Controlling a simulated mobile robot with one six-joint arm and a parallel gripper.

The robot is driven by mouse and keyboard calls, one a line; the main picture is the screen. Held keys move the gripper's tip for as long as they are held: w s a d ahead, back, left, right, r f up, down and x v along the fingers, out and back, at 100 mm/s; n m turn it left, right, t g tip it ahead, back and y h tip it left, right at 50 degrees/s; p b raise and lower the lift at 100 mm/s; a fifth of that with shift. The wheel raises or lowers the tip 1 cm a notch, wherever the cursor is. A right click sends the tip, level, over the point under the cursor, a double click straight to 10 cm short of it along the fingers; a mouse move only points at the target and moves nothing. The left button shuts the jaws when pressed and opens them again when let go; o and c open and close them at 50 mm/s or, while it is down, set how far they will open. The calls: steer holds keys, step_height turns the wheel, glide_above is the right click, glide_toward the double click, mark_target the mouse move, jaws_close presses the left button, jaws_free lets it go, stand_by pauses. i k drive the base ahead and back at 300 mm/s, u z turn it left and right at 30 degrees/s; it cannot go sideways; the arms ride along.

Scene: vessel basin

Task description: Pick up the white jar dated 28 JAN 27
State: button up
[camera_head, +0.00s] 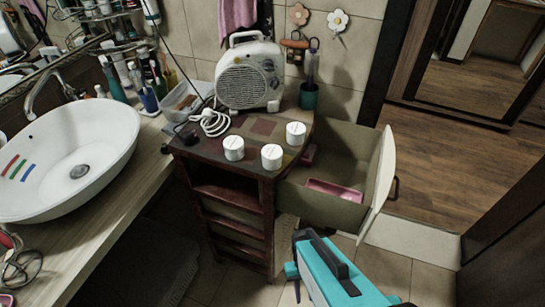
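Three small white jars stand upright on top of the dark wooden cabinet (213,143). One jar (233,148) is at the left, one jar (271,158) is at the front middle, and one jar (296,133) is at the right, farther back. Their lids carry small markings, too small to read, so I cannot tell which is dated 28 JAN 27. My gripper (298,258) is at the lower middle, at the end of my teal and black arm, below and in front of the cabinet top, apart from the jars. Its fingers are not clear enough to judge.
A white fan heater (249,76) and its coiled cable (213,121) stand behind the jars. An open drawer (377,190) holding a pink tray (334,191) juts out right. A white basin (68,158) is at left.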

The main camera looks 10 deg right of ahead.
mark_target(271, 154)
steer(key=z, duration=0.2)
steer(key=k, duration=0.65)
steer(key=u, duration=2.8)
steer(key=k, duration=0.9)
steer(key=u, duration=0.5)
